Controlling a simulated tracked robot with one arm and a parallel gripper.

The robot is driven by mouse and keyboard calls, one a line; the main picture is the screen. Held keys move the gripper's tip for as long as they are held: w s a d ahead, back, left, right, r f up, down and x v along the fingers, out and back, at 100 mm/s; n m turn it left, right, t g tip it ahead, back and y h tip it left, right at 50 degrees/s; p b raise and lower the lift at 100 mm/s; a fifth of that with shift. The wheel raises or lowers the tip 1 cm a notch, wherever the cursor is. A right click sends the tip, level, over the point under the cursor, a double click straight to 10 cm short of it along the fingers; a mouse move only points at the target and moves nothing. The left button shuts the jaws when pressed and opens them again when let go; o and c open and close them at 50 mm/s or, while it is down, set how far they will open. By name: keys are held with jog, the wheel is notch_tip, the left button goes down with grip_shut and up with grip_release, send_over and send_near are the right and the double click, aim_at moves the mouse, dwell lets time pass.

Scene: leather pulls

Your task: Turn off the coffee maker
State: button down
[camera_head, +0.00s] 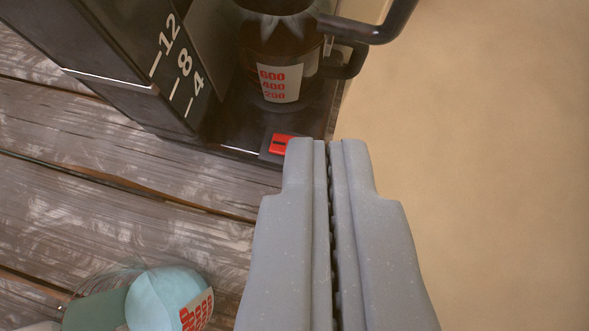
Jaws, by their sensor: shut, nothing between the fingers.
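The coffee maker (110,45) is black and stands at the upper left, with white level marks 12, 8 and 4 on its side. Its glass carafe (285,70) holds something dark and has red numbers on a pale label. A small red switch (280,144) sits on the front of the machine's base. My gripper (328,145) is shut and empty. Its fingertips are just right of the switch in the picture and overlap its right edge. I cannot tell whether they touch it.
The machine stands on a grey wooden plank surface (120,180). A light blue and green rounded object (160,298) with red print lies at the lower left. A dark curved handle (375,28) juts out at the top. The right side is plain tan and clear.

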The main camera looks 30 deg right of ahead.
jog(key=w+a+f+g+h, duration=0.1)
jog(key=w+f, duration=0.1)
jog(key=f, duration=0.4)
jog(key=w+a+f+m+g+h, duration=0.1)
jog(key=a+f, duration=0.1)
jog(key=f, duration=0.5)
jog(key=shift+w+m+g+p, duration=0.3)
jog(key=shift+w+g+p, duration=0.1)
jog(key=shift+p, duration=0.05)
jog(key=shift+f, duration=0.1)
jog(key=p, duration=0.1)
send_over(288, 148)
jog(key=s+a, duration=0.1)
notch_tip(288, 148, down, 7)
jog(key=shift+s+r, duration=0.1)
jog(key=shift+r, duration=0.05)
jog(key=shift+s+d+f+p, duration=0.1)
jog(key=shift+f+p, duration=0.05)
jog(key=shift+f, duration=0.45)
jog(key=shift+d+f+p, duration=0.1)
jog(key=shift+f+p, duration=0.05)
jog(key=shift+f, duration=0.4)
jog(key=shift+d+f, duration=0.1)
jog(key=shift+f, duration=0.8)
